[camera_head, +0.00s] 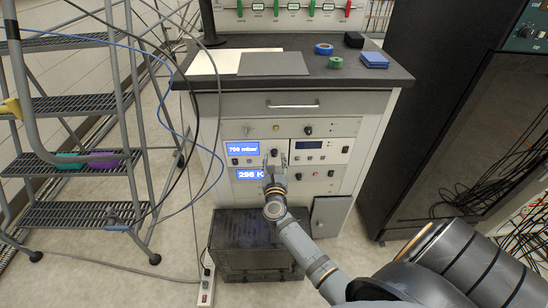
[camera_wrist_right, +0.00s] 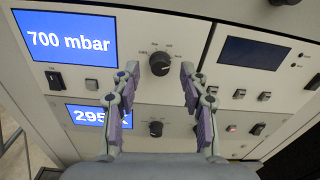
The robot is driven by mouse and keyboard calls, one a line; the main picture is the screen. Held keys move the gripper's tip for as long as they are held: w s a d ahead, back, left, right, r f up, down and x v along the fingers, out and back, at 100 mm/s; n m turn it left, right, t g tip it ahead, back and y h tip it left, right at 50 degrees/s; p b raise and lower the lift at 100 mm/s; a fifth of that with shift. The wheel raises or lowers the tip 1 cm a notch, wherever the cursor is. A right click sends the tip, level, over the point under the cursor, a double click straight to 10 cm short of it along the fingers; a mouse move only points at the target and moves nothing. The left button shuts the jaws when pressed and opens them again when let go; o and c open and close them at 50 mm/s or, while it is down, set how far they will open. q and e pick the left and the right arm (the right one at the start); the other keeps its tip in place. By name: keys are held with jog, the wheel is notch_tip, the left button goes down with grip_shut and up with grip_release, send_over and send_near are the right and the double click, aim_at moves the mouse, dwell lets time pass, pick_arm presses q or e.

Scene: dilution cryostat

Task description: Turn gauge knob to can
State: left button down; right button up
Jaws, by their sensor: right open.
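The gauge knob (camera_wrist_right: 159,63) is a round black knob with small printed labels around it, on the white panel right of the blue 700 mbar display (camera_wrist_right: 70,38). That display also shows in the head view (camera_head: 242,148). My right gripper (camera_wrist_right: 158,75) is open, its two purple-padded fingers apart, one on each side of the knob in the picture. Whether they touch it I cannot tell. In the head view my right gripper (camera_head: 275,160) is at the panel and partly covers the knob area. The label text is too small to read. My left gripper is not in view.
A second knob (camera_wrist_right: 155,128) sits below, beside the lower blue temperature display (camera_wrist_right: 98,115). A dark display (camera_wrist_right: 253,53) is at the right. Under the panel stands a black box (camera_head: 255,245). A step ladder (camera_head: 75,160) and hanging cables are at the left.

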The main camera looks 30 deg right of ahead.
jog(key=shift+w+d, duration=0.4)
jog(key=shift+w, duration=0.2)
grip_shut()
